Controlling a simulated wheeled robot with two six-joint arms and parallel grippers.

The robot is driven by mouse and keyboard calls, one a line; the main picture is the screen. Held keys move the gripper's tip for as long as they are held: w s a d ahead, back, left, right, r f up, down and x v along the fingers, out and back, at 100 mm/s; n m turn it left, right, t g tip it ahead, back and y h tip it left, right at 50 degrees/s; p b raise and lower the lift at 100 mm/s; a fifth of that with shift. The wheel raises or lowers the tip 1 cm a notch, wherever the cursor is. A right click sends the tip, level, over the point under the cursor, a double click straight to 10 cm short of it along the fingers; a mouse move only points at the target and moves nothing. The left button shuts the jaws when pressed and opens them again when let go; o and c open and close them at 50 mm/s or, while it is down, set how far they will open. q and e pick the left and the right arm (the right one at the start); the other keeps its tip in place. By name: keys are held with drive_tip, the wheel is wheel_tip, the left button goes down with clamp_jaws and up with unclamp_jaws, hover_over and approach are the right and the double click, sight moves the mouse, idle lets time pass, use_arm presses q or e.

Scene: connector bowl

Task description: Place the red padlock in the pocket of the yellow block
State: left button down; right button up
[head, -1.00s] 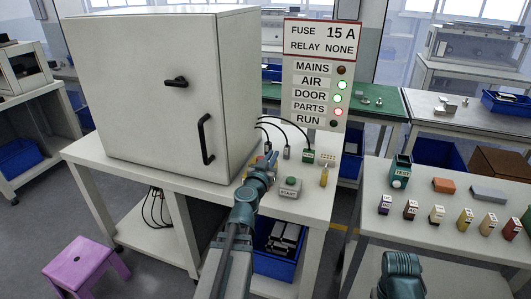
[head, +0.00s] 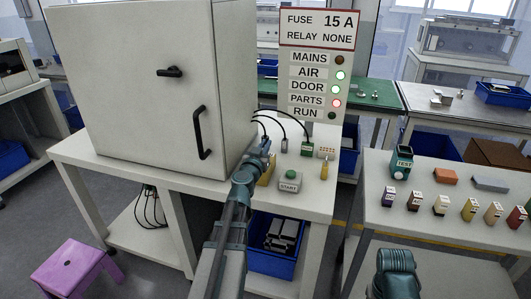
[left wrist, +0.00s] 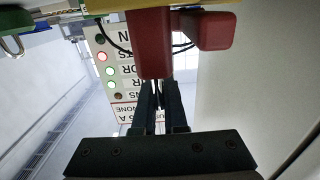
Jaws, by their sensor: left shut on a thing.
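My left gripper (head: 266,146) is over the white bench, beside the right side of the big cabinet. In the left wrist view its two dark fingers (left wrist: 155,100) are shut on the red padlock (left wrist: 150,45), a red body with a rounded lobe to one side. The yellow block (head: 267,174) stands on the bench just below the gripper; a yellow strip also shows at the top of the left wrist view (left wrist: 205,4). The padlock is hidden behind the gripper in the head view. Its exact place relative to the block's pocket cannot be told.
A grey START button box (head: 289,182) is right of the block. Cables run from the cabinet (head: 135,85) to small connectors, including a green one (head: 307,149). The sign post (head: 315,75) rises behind. The right table (head: 400,222) holds several small coloured blocks.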

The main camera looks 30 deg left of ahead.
use_arm(q)
drive_tip(key=shift+f, duration=0.3)
use_arm(e)
drive_tip(key=shift+f, duration=0.3)
use_arm(q)
drive_tip(key=shift+f, duration=0.2)
drive_tip(key=c, duration=1)
unclamp_jaws()
use_arm(e)
drive_tip(key=shift+f, duration=0.1)
use_arm(q)
drive_tip(key=shift+r, duration=0.2)
